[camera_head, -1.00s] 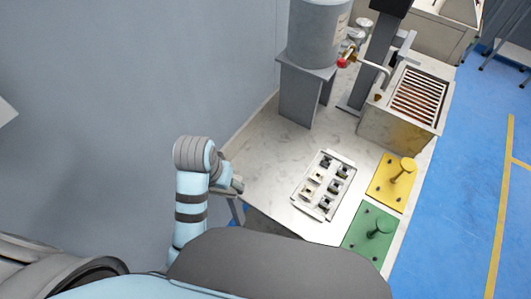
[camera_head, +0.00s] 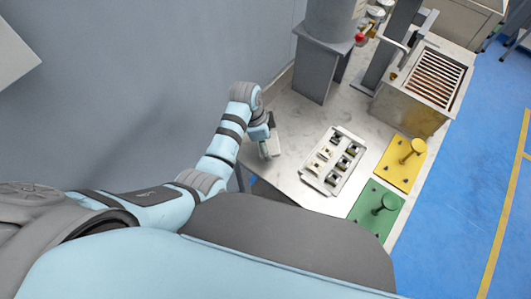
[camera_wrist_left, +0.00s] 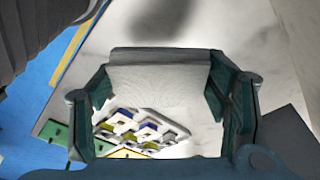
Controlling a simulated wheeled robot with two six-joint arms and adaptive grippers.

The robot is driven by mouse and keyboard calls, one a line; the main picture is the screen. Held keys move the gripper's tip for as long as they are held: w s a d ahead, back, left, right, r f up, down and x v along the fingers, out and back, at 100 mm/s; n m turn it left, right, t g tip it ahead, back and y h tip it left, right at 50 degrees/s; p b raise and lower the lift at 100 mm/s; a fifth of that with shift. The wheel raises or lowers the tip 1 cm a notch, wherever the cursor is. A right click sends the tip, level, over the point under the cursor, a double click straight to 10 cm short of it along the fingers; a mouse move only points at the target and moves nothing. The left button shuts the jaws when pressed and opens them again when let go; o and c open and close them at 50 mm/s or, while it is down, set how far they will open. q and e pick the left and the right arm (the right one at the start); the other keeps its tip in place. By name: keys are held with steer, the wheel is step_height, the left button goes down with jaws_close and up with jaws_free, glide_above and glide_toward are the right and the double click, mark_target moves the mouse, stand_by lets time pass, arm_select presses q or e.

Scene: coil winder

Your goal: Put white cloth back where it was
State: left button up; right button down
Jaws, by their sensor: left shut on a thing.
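My left gripper (camera_head: 267,143) is over the left part of the marble-topped table (camera_head: 282,175) in the head view. In the left wrist view, my left gripper (camera_wrist_left: 158,95) has its two dark teal fingers on either side of the white cloth (camera_wrist_left: 158,76), shut on it. The cloth looks flat and pale grey-white, and spans between the fingers. In the head view it is hard to tell apart from the gripper. My right gripper is not in view.
A white tray (camera_head: 311,172) with several small parts lies right of the gripper. Green (camera_head: 363,215) and yellow (camera_head: 399,176) plates with pegs stand beyond it. A grey tank on a stand (camera_head: 318,75) and a slatted metal box (camera_head: 404,106) are at the back.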

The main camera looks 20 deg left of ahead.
arm_select(q)
steer(key=x, duration=0.2)
steer(key=b+x, duration=0.1)
steer(key=a+x, duration=0.1)
steer(key=x, duration=0.1)
steer(key=shift+s+f, duration=0.15)
steer(key=shift+f, duration=0.35)
steer(key=shift+f+b, duration=0.1)
steer(key=shift+b, duration=0.2)
steer(key=o, duration=1.6)
steer(key=shift+c, duration=0.2)
steer(key=p+v, duration=0.4)
steer(key=v, duration=0.8)
